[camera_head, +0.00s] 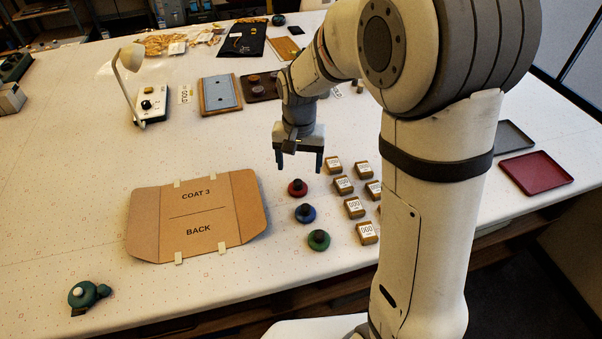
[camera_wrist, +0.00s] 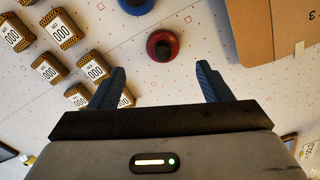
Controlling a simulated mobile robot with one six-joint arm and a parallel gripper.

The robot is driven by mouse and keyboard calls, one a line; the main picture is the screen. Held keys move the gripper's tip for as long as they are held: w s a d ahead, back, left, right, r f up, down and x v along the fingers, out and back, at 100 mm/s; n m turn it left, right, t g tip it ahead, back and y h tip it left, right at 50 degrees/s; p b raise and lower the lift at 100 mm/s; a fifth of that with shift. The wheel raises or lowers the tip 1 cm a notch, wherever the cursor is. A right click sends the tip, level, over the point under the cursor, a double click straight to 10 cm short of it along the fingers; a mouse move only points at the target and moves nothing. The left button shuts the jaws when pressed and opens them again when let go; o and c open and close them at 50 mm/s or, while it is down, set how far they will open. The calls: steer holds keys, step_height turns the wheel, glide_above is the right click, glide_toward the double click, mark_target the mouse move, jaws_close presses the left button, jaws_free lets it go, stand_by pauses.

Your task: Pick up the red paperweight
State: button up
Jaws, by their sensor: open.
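The red paperweight (camera_head: 297,188) is a round red disc with a dark knob on top. It sits on the white table, at the back of a row with a blue paperweight (camera_head: 305,213) and a green paperweight (camera_head: 318,240). My gripper (camera_head: 299,168) is open and empty, pointing down above the table, just behind the red paperweight in the head view. In the wrist view the red paperweight (camera_wrist: 162,46) lies beyond the fingertips, roughly midway between them, and apart from them. The blue one is cut off at the top edge there.
Several small labelled boxes (camera_head: 343,185) stand just right of the paperweights. A brown cardboard folder (camera_head: 198,215) marked COAT 3 BACK lies to their left. A lamp (camera_head: 129,60) stands further back left. A red tray (camera_head: 536,173) lies at the right. The table's left side is mostly clear.

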mark_target(298, 181)
steer(key=f, duration=0.2)
steer(key=f+p, duration=0.1)
steer(key=f, duration=0.5)
steer(key=shift+w+a+p, duration=0.2)
steer(key=shift+w+p, duration=0.1)
steer(key=shift+p, duration=0.05)
steer(key=shift+r, duration=0.1)
steer(key=c, duration=1.2)
steer(key=shift+c, duration=0.2)
